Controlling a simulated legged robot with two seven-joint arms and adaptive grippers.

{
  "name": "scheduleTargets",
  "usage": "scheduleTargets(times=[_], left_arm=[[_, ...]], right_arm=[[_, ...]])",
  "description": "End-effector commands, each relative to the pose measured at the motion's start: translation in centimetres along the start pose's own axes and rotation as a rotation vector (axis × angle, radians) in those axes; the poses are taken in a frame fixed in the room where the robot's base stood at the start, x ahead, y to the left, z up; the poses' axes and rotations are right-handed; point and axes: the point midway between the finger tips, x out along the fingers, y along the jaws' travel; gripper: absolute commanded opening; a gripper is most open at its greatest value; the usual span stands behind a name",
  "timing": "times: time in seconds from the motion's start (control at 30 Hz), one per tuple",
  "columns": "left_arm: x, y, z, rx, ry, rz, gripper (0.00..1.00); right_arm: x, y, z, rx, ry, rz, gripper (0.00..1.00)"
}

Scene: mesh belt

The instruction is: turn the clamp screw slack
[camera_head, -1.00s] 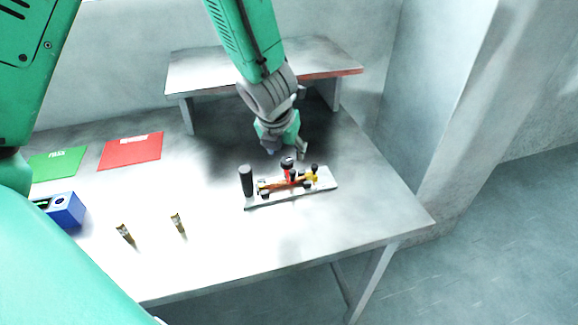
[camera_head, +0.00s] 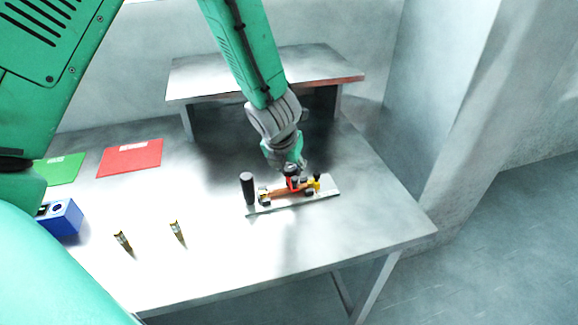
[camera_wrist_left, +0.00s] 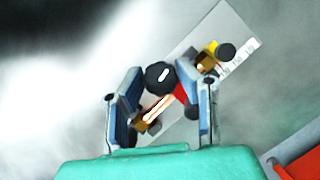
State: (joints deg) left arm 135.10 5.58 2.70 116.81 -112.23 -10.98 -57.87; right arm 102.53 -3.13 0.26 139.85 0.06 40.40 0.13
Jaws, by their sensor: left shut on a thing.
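The clamp stands on a pale plate (camera_head: 328,194) near the right part of the table. It has an orange bar (camera_head: 280,191), a yellow part (camera_head: 314,185) and a red part under a black screw knob (camera_wrist_left: 160,76) with a white mark on top. My left gripper (camera_head: 289,168) comes down onto the clamp from above. In the left wrist view its two blue-grey fingers stand on either side of the knob, shut on it. The fingers' contact is partly hidden in the head view. My right gripper does not show.
A black upright post (camera_head: 247,188) stands at the plate's left end. Two small brass pieces (camera_head: 123,241) (camera_head: 177,231) stand on the table at left. A blue box (camera_head: 66,217), a green mat (camera_head: 62,168) and a red mat (camera_head: 130,158) lie further left. A raised shelf (camera_head: 215,77) is behind.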

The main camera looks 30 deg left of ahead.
Motion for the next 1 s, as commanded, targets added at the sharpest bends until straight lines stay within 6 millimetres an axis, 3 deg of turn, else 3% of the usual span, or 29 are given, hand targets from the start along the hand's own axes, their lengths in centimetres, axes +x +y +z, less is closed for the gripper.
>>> scheduleTargets(times=[0.67,1.0], left_arm=[[0.1,0.1,-0.2,-0.075,0.004,0.035,0.0],[-0.2,-0.1,0.0,-0.296,0.004,0.133,0.0]], right_arm=[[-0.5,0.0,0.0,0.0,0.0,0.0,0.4],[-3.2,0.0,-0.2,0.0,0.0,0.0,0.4]])
